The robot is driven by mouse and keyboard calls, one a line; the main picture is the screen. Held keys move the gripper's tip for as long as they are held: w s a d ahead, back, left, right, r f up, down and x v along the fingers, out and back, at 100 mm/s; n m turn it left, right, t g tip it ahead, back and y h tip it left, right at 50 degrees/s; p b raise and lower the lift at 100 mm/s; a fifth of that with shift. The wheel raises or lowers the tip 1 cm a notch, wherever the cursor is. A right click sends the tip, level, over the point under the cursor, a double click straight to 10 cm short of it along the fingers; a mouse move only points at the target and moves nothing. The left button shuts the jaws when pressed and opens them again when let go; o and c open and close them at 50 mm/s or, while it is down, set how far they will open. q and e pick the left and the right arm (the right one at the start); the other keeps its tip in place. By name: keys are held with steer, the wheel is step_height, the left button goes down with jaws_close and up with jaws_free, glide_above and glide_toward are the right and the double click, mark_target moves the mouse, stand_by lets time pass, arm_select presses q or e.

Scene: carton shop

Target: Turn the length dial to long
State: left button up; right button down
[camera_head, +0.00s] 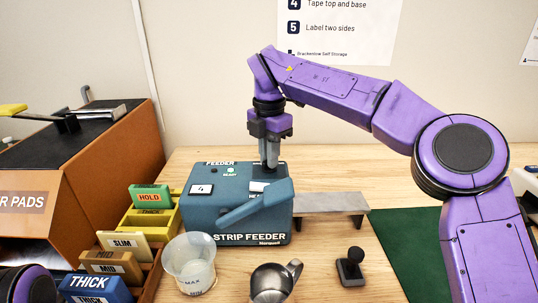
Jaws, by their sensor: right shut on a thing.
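The blue-grey strip feeder (210,217) stands on the wooden table, with a lit green ready light and a small white display reading 4 on its top. My right gripper (269,166) points straight down at the right part of the feeder's top. Its fingers are shut on the length dial, which is mostly hidden by the fingers, so I cannot read its setting. A white label shows just below the fingertips. My left gripper is not in view; only a purple part of my left arm shows at the bottom left corner.
A metal outfeed shelf (332,206) stands right of the feeder. In front are a clear measuring cup (190,262), a metal jug (271,284) and a black-knobbed tool (351,268). Labelled blocks in bins sit left, beside a large brown pads box (110,150). A green mat (405,240) lies right.

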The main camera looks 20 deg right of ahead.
steer(key=c, duration=1.1)
jaws_free()
steer(key=shift+c, duration=0.2)
steer(key=shift+r, duration=0.1)
step_height(320, 180, up, 10)
steer(key=p, duration=0.3)
steer(key=shift+r+p, duration=0.25)
steer(key=shift+p, duration=0.05)
